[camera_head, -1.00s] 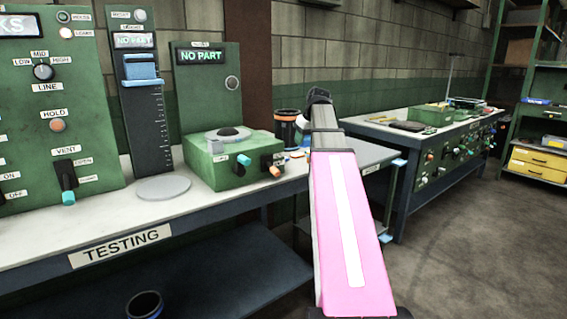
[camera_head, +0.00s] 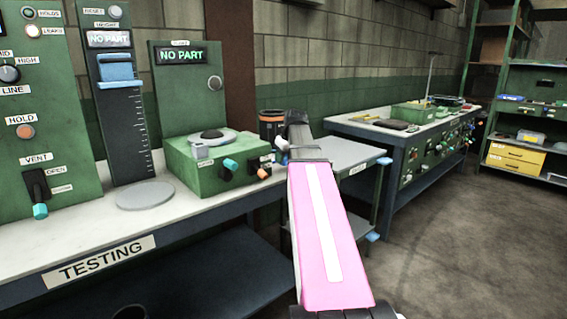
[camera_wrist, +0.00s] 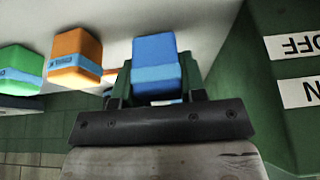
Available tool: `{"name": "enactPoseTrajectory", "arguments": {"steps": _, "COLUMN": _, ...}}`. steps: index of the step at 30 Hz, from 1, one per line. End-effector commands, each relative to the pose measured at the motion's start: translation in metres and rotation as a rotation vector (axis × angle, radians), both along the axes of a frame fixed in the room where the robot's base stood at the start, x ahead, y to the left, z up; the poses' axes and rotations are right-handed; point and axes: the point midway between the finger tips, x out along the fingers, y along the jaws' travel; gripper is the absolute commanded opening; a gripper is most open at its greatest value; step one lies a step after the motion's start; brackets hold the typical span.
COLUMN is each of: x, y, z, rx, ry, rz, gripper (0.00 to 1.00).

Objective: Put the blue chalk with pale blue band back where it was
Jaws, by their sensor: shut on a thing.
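The blue chalk with the pale blue band (camera_wrist: 156,62) is between the fingers of my gripper (camera_wrist: 155,92) in the wrist view. The gripper is shut on it. An orange chalk with a blue band (camera_wrist: 75,55) and a green chalk with a blue band (camera_wrist: 20,68) show to its left, apart from it, by a pale surface. In the head view my arm reaches toward the end of the testing bench (camera_head: 60,240); its own links hide the fingers and the chalk.
A green tester box (camera_head: 200,175) with knobs stands on the bench, beside a round grey plate (camera_head: 145,195). A dark cup with an orange band (camera_head: 270,125) is behind my arm. Another bench (camera_head: 345,125) stands at the right, with open floor (camera_head: 470,220) before it.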

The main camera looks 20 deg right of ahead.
Motion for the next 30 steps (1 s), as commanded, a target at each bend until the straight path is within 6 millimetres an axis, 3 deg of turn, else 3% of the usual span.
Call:
{"name": "enactPoseTrajectory", "arguments": {"steps": 5, "x": -0.001, "y": 0.0, "z": -0.02, "rx": 0.001, "ry": 0.001, "rz": 0.0, "gripper": 0.19}}
{"name": "enactPoseTrajectory", "arguments": {"steps": 15, "x": 0.0, "y": 0.0, "z": -0.022, "rx": 0.0, "ry": 0.0, "rz": -0.001, "gripper": 0.19}}
{"name": "enactPoseTrajectory", "arguments": {"steps": 16, "x": 0.0, "y": 0.0, "z": -0.023, "rx": 0.0, "ry": 0.0, "rz": -0.001, "gripper": 0.41}}
{"name": "enactPoseTrajectory", "arguments": {"steps": 18, "x": 0.0, "y": 0.0, "z": -0.022, "rx": 0.0, "ry": 0.0, "rz": -0.001, "gripper": 0.64}}
{"name": "enactPoseTrajectory", "arguments": {"steps": 30, "x": -0.001, "y": 0.0, "z": -0.017, "rx": 0.0, "ry": 0.0, "rz": -0.001, "gripper": 0.64}}
